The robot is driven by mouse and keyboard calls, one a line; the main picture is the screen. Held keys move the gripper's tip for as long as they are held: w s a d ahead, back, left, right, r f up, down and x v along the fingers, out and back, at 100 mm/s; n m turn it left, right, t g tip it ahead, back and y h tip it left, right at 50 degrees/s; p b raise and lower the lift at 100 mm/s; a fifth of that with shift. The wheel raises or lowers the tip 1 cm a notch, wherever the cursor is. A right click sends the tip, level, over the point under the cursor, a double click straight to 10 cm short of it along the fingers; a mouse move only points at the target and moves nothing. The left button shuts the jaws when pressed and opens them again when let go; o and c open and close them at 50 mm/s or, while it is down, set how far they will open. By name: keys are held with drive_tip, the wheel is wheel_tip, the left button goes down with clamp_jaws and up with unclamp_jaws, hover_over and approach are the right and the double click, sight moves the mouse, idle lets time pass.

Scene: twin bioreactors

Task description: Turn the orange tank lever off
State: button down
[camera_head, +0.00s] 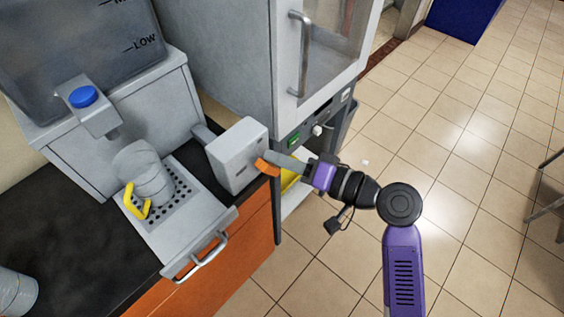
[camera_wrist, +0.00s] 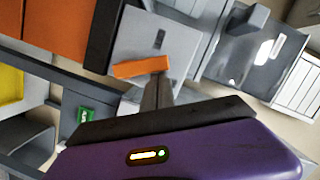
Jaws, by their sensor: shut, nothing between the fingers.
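The orange lever (camera_head: 267,167) sticks out from the right face of a grey box (camera_head: 236,152) on the counter's right edge. In the wrist view the lever (camera_wrist: 140,67) is a short orange bar lying almost level across the box, below a dark slot (camera_wrist: 160,40). My gripper (camera_head: 278,160) is shut and empty, coming from the right. Its fingertips (camera_wrist: 157,80) are right at the lever's lower edge in the wrist view. I cannot tell whether they touch it. The grey tank (camera_head: 85,50) with a LOW mark stands at upper left.
A blue knob (camera_head: 83,97) sits on the tank's spout, over a grey cup with a yellow handle (camera_head: 137,200) on a perforated tray. A grey cabinet with a glass door (camera_head: 330,50) stands behind my gripper. Tiled floor (camera_head: 480,130) is open at right.

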drive_tip(key=n+b, duration=0.1)
drive_tip(key=s+a+n+h+b, duration=0.1)
drive_tip(key=n, duration=0.1)
drive_tip(key=shift+s+a+f, duration=0.1)
drive_tip(key=shift+s+f, duration=0.2)
drive_tip(key=shift+s+a+f+n+t+h+b, duration=0.2)
drive_tip(key=shift+s+n+t+b, duration=0.05)
drive_tip(key=shift+n+b, duration=0.35)
drive_tip(key=shift+s+a+f+n+t+h+b, duration=0.15)
drive_tip(key=shift+s+n+t+h+b, duration=0.1)
drive_tip(key=shift+n+b, duration=0.35)
drive_tip(key=n+b, duration=0.1)
drive_tip(key=s+f+n+b, duration=0.1)
drive_tip(key=a+n+t+h+b, duration=0.1)
drive_tip(key=n+b, duration=0.1)
drive_tip(key=shift+s+f, duration=0.15)
drive_tip(key=shift+f, duration=0.1)
drive_tip(key=shift+r, duration=0.1)
wheel_tip(320, 180, up, 4)
drive_tip(key=p, duration=0.3)
drive_tip(key=shift+a+r+p, duration=0.15)
drive_tip(key=shift+p, duration=0.15)
drive_tip(key=b, duration=0.1)
approach(267, 172)
drive_tip(key=shift+s+a+r, duration=0.2)
drive_tip(key=shift+s+r, duration=0.2)
drive_tip(key=shift+r, duration=0.2)
drive_tip(key=shift+s+a+r, duration=0.2)
drive_tip(key=shift+s+r, duration=0.2)
drive_tip(key=shift+r, duration=0.2)
